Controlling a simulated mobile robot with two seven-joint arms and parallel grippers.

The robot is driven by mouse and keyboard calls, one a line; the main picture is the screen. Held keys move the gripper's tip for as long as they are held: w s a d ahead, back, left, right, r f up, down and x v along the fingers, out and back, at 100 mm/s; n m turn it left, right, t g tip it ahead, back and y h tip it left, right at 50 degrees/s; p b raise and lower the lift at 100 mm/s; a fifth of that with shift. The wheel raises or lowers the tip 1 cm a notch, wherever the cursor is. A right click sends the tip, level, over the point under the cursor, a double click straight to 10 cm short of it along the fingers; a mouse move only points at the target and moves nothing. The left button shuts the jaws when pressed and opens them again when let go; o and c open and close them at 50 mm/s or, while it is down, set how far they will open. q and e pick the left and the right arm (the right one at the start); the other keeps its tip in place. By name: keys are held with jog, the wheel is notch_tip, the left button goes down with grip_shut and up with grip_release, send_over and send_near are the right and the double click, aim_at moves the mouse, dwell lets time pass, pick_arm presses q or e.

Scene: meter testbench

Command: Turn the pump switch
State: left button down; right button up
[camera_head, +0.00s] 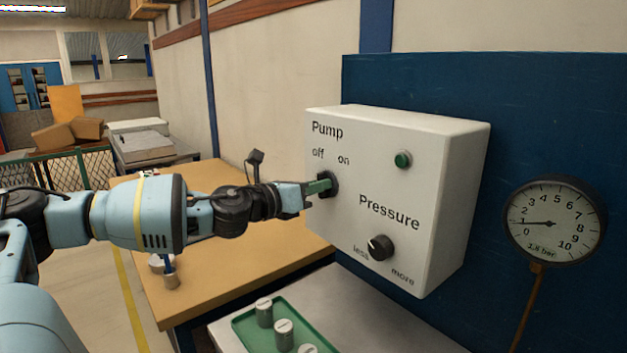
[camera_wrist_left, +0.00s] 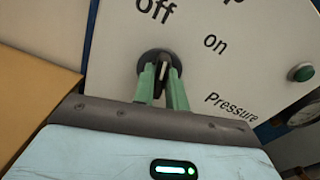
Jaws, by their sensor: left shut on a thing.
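The white control box (camera_head: 400,185) is mounted on the blue panel, with "Pump off / on" lettering at its upper left. The black pump switch (camera_head: 333,184) sits below that lettering. In the left wrist view the switch (camera_wrist_left: 160,62) shows as a round black base with a raised handle. My left gripper (camera_head: 322,186) reaches it from the left, and its green fingers (camera_wrist_left: 163,78) are shut on the switch handle. The fingers partly hide the handle, so its exact setting is hard to tell. My right gripper is in neither view.
A green button (camera_head: 403,159) and a black pressure knob (camera_head: 381,247) are on the box. A round gauge (camera_head: 554,222) hangs to the right, its needle near 0 to 1. Below stand a wooden table (camera_head: 240,265) and a green tray (camera_head: 242,324) with several metal weights.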

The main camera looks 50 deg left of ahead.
pick_arm(q)
jog(key=n+p, duration=0.1)
jog(key=n, duration=0.2)
dwell(0.4)
jog(key=shift+f, duration=0.1)
jog(key=c, duration=1.4)
grip_release()
jog(key=shift+c, duration=0.2)
